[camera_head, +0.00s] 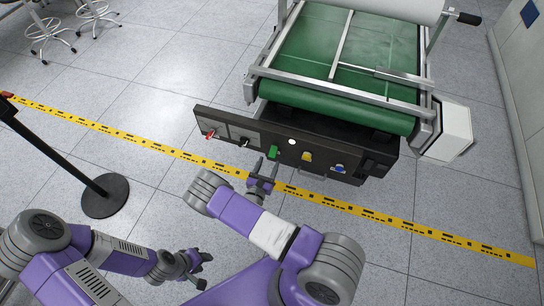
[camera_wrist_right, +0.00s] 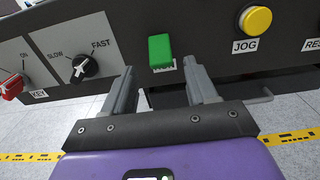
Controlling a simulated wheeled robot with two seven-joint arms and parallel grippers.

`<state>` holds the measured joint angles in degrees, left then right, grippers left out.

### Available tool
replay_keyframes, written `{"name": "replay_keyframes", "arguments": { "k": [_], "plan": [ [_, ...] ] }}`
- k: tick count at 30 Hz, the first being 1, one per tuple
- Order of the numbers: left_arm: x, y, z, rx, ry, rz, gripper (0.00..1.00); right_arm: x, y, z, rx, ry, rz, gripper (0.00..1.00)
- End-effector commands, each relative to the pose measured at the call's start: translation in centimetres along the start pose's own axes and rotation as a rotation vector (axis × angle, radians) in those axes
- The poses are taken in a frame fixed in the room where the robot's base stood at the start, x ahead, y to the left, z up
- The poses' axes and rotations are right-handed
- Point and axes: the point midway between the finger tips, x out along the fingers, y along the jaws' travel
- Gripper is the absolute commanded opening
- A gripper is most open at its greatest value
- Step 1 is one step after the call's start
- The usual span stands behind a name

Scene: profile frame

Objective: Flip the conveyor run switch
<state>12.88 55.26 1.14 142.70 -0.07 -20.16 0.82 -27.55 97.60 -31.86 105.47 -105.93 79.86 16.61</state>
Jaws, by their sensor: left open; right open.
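The green run switch (camera_head: 273,152) is on the dark control panel (camera_head: 222,113) at the front of the conveyor. In the right wrist view the switch (camera_wrist_right: 160,50) is a green block, with a label beneath it that is partly hidden by a fingertip. My right gripper (camera_head: 263,170) is open and empty just in front of the panel. In the wrist view its two fingers (camera_wrist_right: 164,85) stand either side of and below the switch, with no visible contact. My left gripper (camera_head: 199,262) is open and empty, low at the left, far from the panel.
On the panel are a red key switch (camera_wrist_right: 12,84), a black slow/fast knob (camera_wrist_right: 84,67), a yellow jog button (camera_wrist_right: 256,20) and a blue button (camera_head: 339,168). The green conveyor belt (camera_head: 385,60) lies behind. A black post base (camera_head: 105,196) stands left; yellow floor tape (camera_head: 400,224) crosses in front.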

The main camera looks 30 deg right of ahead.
Motion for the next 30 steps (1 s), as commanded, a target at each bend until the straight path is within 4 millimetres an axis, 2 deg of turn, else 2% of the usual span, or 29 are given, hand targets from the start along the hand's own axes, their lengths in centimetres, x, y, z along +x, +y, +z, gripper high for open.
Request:
{"name": "replay_keyframes", "arguments": {
  "k": [3,9,20,30],
  "plan": [
    [0.7,-0.2,0.0,0.000,0.000,0.000,0.43,2.1,-0.1,-0.2,0.002,0.001,-0.004,0.57],
    [1.1,-0.4,-0.1,0.000,0.000,0.000,0.43,4.4,-0.1,-0.2,0.001,0.003,-0.005,0.57],
    [1.2,-0.5,-0.1,0.000,0.000,0.000,0.43,5.0,-0.1,-0.1,0.000,0.004,-0.005,0.57],
    [1.2,-0.5,-0.1,0.000,0.000,0.000,0.43,4.9,-0.1,-0.1,-0.001,0.004,-0.005,0.05]
  ]
}}
